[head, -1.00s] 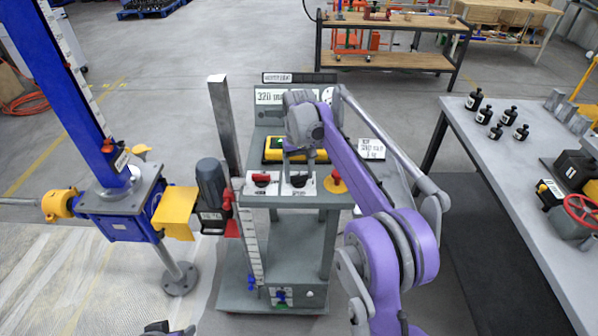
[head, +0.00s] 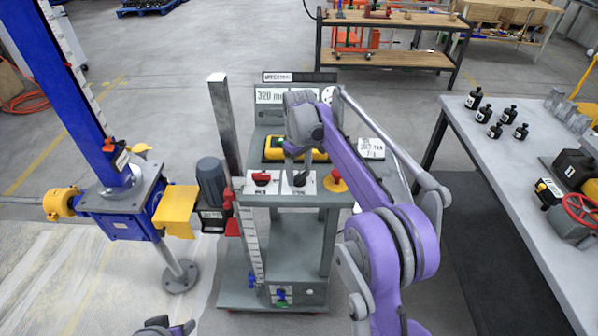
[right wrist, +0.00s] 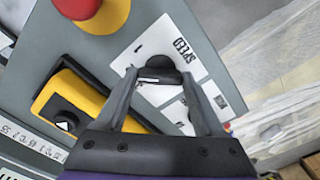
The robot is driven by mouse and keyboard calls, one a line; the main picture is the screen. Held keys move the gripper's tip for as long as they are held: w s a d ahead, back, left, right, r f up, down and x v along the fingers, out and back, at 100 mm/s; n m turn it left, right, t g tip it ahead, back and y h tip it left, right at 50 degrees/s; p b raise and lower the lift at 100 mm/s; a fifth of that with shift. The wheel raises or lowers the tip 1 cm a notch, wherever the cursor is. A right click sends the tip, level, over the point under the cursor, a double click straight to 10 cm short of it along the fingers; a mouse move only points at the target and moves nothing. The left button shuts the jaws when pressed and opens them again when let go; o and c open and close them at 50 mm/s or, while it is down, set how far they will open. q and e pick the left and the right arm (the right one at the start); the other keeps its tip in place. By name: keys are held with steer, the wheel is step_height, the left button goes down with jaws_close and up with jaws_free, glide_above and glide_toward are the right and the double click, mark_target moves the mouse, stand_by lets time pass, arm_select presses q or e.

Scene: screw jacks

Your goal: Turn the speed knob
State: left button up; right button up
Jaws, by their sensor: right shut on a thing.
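The black speed knob (right wrist: 162,66) sits on a white plate (right wrist: 190,60) marked SPEED, on the grey sloping panel of a control cart. My right gripper (right wrist: 160,76) has its fingers on either side of the knob and is shut on it. In the head view the right gripper (head: 301,172) reaches down over the knob (head: 299,181), partly covering it.
A red switch (head: 262,179) is left of the knob, and a red button on a yellow base (head: 335,181) is right of it. A yellow-black handset (head: 283,150) lies behind. A blue screw jack (head: 116,222) stands left; a grey table (head: 480,165) stands right.

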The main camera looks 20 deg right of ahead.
mark_target(300, 176)
steer(key=o, duration=1.4)
arm_select(q)
steer(key=shift+w+r+p, duration=0.3)
steer(key=shift+r, duration=0.2)
steer(key=shift+w+r+p, duration=0.25)
steer(key=shift+r+p, duration=0.05)
steer(key=shift+r, duration=0.15)
arm_select(e)
step_height(300, 176, up, 11)
steer(key=shift+f, duration=0.1)
steer(key=s+m+t, duration=0.3)
steer(key=s, duration=1.1)
steer(key=s+f+m+t, duration=0.1)
steer(key=s+f, duration=0.3)
steer(key=s, duration=0.2)
steer(key=s+f+m+t, duration=0.1)
steer(key=s+f, duration=0.3)
steer(key=s, duration=0.2)
steer(key=s+f+t, duration=0.1)
steer(key=s+f, duration=0.4)
steer(key=s, duration=0.1)
steer(key=shift+s+d+m, duration=0.25)
steer(key=shift+m, duration=0.15)
